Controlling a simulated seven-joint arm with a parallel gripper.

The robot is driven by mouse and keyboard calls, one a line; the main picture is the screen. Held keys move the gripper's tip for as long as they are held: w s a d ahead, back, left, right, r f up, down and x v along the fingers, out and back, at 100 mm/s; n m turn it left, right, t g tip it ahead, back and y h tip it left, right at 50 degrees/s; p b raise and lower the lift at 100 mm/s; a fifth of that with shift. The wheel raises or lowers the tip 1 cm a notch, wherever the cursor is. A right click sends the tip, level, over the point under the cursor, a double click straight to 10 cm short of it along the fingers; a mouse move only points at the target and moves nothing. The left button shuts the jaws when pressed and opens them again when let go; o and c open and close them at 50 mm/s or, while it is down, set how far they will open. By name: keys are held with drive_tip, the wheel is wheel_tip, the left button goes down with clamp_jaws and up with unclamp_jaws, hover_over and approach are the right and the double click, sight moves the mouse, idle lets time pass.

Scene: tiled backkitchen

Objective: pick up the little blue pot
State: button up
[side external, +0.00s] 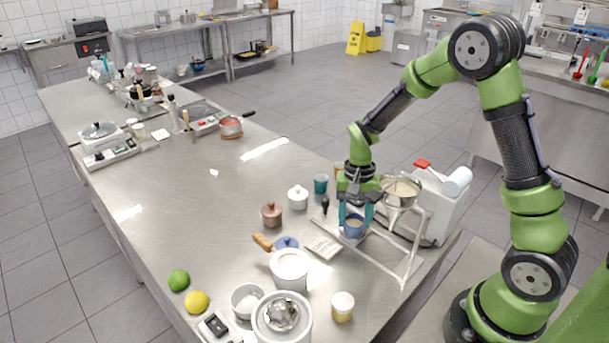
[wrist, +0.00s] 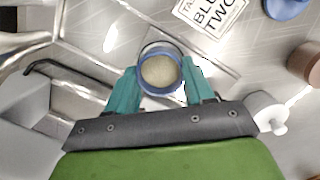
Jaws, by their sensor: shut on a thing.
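The little blue pot (side external: 354,229) is at the right part of the steel table, beside a metal stand. It is round and open-topped, with a pale beige content that shows in the wrist view (wrist: 160,72). My gripper (side external: 355,213) points down over it, and its teal fingers are shut on the pot, one on each side. In the wrist view my gripper (wrist: 162,84) has the pot between its fingertips. The pot looks upright. I cannot tell whether its base touches the surface below.
A metal stand (side external: 407,262) holding a bowl (side external: 401,191) is close on the right. A printed card (side external: 323,246), brown lidded pot (side external: 271,215), white lidded pot (side external: 298,198) and teal cup (side external: 321,184) are left of my gripper. White canisters (side external: 289,270) stand in front.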

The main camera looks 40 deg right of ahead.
drive_tip(key=shift+r, duration=0.1)
wheel_tip(320, 180, up, 17)
drive_tip(key=w+a+f+m, duration=0.2)
drive_tip(key=w+a+f, duration=0.2)
drive_tip(key=w+a, duration=0.1)
drive_tip(key=w+a+f+m, duration=0.2)
drive_tip(key=w+a+f, duration=0.3)
drive_tip(key=a, duration=0.3)
drive_tip(key=w+a+f+m+t, duration=0.1)
drive_tip(key=w+a+f+m, duration=0.1)
drive_tip(key=w+a+f, duration=0.3)
drive_tip(key=shift+w+a, duration=0.7)
drive_tip(key=shift+w, duration=0.2)
drive_tip(key=shift+w+a+f, duration=0.1)
drive_tip(key=shift+a+f, duration=0.15)
drive_tip(key=shift+f, duration=1.6)
drive_tip(key=shift+f, duration=0.2)
